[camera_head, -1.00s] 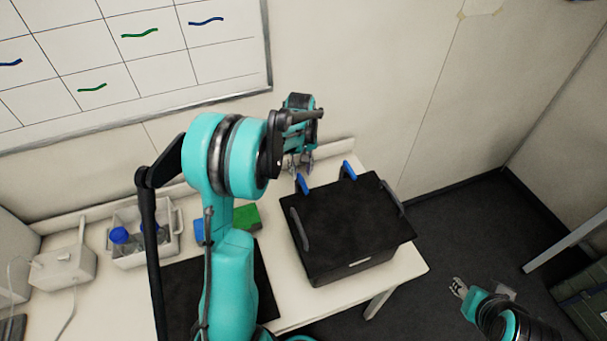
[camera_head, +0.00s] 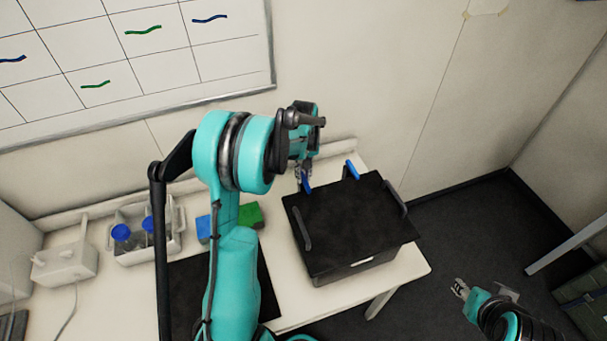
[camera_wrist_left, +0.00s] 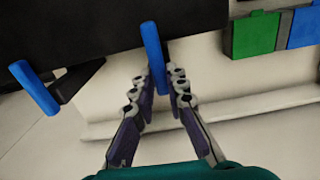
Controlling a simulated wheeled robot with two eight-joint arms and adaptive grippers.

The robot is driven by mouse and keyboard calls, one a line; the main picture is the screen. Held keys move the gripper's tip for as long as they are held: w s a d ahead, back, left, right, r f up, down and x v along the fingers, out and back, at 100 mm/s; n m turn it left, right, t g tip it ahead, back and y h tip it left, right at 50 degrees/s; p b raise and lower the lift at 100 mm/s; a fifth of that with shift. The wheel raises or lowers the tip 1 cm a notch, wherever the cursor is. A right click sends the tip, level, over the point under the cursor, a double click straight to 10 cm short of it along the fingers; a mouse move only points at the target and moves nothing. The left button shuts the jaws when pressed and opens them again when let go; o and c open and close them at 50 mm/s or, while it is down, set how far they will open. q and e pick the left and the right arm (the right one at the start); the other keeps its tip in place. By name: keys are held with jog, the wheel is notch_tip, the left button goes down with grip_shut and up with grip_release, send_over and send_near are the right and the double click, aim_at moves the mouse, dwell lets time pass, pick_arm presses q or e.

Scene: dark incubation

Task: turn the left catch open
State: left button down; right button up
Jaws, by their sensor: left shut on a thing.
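The black box (camera_head: 350,215) stands on the white table with two blue catches on its far edge. The left catch (camera_head: 306,183) is upright, and it also shows in the left wrist view (camera_wrist_left: 152,50). My left gripper (camera_head: 303,173) is at this catch, its fingers shut on either side of it; the wrist view shows the fingertips (camera_wrist_left: 159,84) around its end. The other blue catch (camera_head: 351,170) stands apart to the right and is at the left in the wrist view (camera_wrist_left: 34,87). My right gripper (camera_head: 460,289) is off the table's right side, empty, fingers apart.
Green (camera_head: 250,214) and blue (camera_head: 204,228) blocks lie left of the box. A rack (camera_head: 147,250) with blue-capped bottles and a white device (camera_head: 64,264) stand further left. The wall (camera_head: 390,90) is close behind the catches.

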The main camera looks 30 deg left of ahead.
pick_arm(q)
jog(key=shift+m, duration=0.3)
jog(key=m+b, duration=0.1)
jog(key=m, duration=0.2)
jog(key=shift+a+m+b, duration=0.1)
jog(key=shift+m+b, duration=0.2)
jog(key=shift+m, duration=0.1)
jog(key=m+b, duration=0.1)
jog(key=m, duration=0.3)
jog(key=shift+s+a+m, duration=0.1)
jog(key=shift+m, duration=0.2)
jog(key=m+b, duration=0.1)
jog(key=m, duration=0.3)
jog(key=shift+a, duration=0.15)
jog(key=m, duration=0.4)
jog(key=shift+a+m, duration=0.1)
jog(key=shift+m, duration=0.2)
jog(key=shift+b, duration=0.3)
jog(key=c, duration=1.5)
grip_release()
jog(key=shift+c, duration=0.2)
